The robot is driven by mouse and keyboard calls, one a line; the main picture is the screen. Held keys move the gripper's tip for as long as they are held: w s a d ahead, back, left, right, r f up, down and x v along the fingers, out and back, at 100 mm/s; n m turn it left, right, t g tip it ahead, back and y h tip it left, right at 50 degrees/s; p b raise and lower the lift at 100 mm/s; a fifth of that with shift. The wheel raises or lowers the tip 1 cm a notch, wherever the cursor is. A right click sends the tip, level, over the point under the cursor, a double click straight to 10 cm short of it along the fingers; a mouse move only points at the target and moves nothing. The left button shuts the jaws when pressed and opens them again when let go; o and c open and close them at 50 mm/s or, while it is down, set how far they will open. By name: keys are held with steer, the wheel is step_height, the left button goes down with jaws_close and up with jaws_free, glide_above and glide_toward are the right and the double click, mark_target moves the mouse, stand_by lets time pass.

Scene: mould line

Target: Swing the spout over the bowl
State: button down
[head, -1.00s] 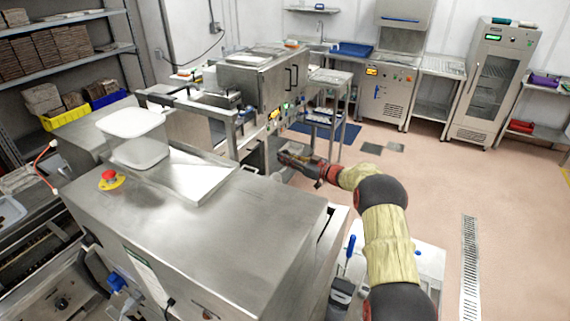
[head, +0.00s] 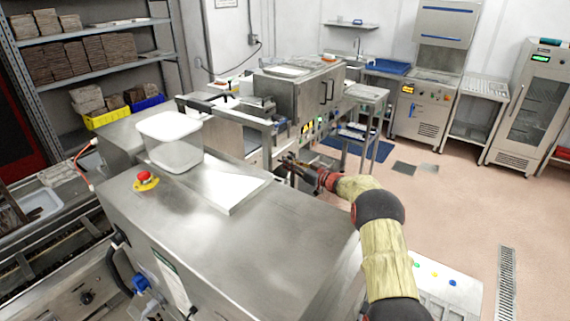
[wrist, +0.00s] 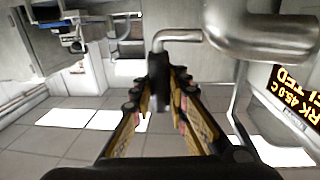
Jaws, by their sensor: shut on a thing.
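My gripper (wrist: 160,88) is shut on a short black grip (wrist: 159,66) in the wrist view. The grip hangs at the end of a thin bent metal rod (wrist: 182,36), which leads to a thick curved steel pipe (wrist: 255,35), seemingly the spout. In the head view my gripper (head: 287,160) is small and dark, beside the steel machine with lit displays. The spout is too small or hidden to make out there. I cannot identify the bowl in either view.
A lit display panel (wrist: 295,97) shows upside down at the right of the wrist view. A large steel machine (head: 265,235) with a clear tub (head: 172,140) and a red stop button (head: 145,178) fills the near left. Open floor (head: 440,215) lies to the right.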

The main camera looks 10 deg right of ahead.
steer(key=shift+a, duration=0.1)
steer(key=c, duration=1.7)
jaws_free()
steer(key=shift+c, duration=0.2)
steer(key=shift+s, duration=0.15)
steer(key=v, duration=1.1)
steer(key=shift+s+d, duration=0.3)
steer(key=shift+c, duration=0.5)
